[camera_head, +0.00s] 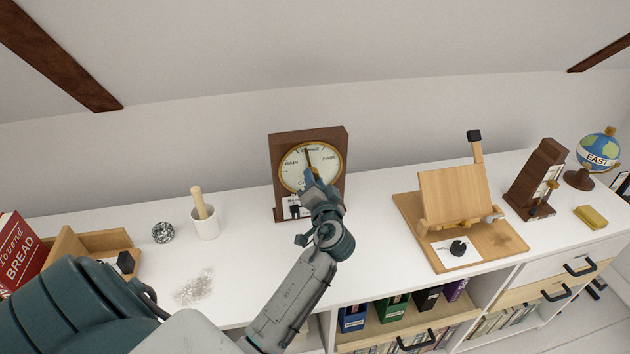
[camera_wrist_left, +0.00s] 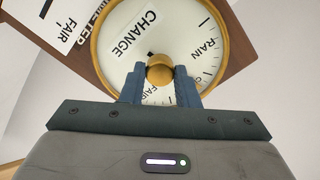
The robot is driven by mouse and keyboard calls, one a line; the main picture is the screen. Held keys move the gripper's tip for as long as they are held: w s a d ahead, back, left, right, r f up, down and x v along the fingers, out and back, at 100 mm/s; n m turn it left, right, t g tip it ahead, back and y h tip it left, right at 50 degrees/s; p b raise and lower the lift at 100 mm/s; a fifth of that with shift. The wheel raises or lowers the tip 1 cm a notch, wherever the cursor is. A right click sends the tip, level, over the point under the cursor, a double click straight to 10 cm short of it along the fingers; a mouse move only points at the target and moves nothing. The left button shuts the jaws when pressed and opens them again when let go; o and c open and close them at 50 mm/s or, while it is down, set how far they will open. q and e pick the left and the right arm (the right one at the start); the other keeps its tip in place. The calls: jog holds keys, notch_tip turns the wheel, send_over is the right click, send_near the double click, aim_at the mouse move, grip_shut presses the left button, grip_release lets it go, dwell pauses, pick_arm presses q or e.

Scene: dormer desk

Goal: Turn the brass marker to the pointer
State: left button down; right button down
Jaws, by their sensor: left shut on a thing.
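The barometer (camera_head: 275,160) is a dark wooden block with a round white dial (camera_head: 325,160) in a brass rim, standing upright at the back of the desk. A thin black pointer (camera_head: 308,158) points up, slightly left. My left gripper (camera_head: 314,180) is at the lower middle of the dial. In the left wrist view, its blue fingers (camera_wrist_left: 160,85) are shut on a round brass knob (camera_wrist_left: 159,69) in front of the dial (camera_wrist_left: 185,35). The brass marker hand cannot be told apart from the knob; fingers hide part of the dial. My right gripper is out of view.
A printed card (camera_head: 291,205) is at the barometer's base, partly behind my gripper. A white mortar with pestle (camera_head: 205,222) stands left; a wooden easel stand (camera_head: 455,195) is right. A globe (camera_head: 597,150) stands far right.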

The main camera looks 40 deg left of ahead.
pick_arm(q)
jog(key=shift+r, duration=0.1)
dwell(0.4)
jog(key=c, duration=1.1)
grip_release()
jog(key=shift+a, duration=0.1)
jog(key=b+v, duration=0.3)
jog(key=v, duration=0.7)
jog(key=shift+s+d+b, duration=0.2)
jog(key=shift+d+b, duration=0.1)
jog(key=shift+b, duration=0.05)
